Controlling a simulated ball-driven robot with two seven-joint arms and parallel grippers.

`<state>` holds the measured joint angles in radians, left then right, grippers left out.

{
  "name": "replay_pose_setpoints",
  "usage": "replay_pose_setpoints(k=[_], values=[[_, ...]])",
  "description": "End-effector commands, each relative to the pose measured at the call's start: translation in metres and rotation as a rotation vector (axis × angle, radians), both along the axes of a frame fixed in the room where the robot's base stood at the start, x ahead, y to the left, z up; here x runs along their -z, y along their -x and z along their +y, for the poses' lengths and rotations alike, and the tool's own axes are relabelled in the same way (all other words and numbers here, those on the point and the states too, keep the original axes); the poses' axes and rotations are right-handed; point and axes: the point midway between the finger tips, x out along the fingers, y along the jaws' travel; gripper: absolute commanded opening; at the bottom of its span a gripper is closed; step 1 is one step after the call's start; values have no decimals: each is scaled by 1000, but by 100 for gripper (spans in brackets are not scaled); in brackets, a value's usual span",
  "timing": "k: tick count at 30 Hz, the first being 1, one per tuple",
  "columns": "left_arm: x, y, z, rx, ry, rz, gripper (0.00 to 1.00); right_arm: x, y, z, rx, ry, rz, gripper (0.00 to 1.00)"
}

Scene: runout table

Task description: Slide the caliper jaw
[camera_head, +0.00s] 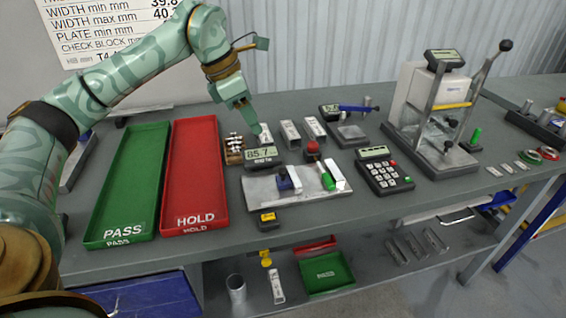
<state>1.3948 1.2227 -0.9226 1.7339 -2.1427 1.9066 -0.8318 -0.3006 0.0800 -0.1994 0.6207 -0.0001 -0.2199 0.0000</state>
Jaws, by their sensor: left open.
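My left gripper (250,122) reaches down from the upper left, over the middle of the table. It is open, with its tips just above and behind a small display (262,153) that reads about 85.7. No gap between the tips and the display can be judged for sure. A grey device with a dark display (330,110) and a blue bar (357,108) stands farther right. I cannot tell for certain which of these is the caliper, and no sliding jaw shows clearly. My right gripper is not in view.
A green PASS tray (95,236) and red HOLD tray (220,218) lie at left. A pale plate (258,200) holds small parts. A keypad device (384,177) and a lever stand (398,135) stand right. Bare table (340,210) shows along the front.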

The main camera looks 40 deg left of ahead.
Motion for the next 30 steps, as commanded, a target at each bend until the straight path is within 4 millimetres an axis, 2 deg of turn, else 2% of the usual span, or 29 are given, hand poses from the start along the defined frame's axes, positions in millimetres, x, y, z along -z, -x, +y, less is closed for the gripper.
replay_pose_setpoints(k=[1,9,15,21,30], values=[[13,-3,-3,3,1,6,43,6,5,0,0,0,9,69],[79,-23,-21,5,2,7,43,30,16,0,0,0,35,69],[118,-36,-32,4,3,5,43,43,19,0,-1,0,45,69],[137,-42,-38,4,4,2,43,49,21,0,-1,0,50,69],[139,-44,-39,3,3,-1,43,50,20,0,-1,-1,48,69]])
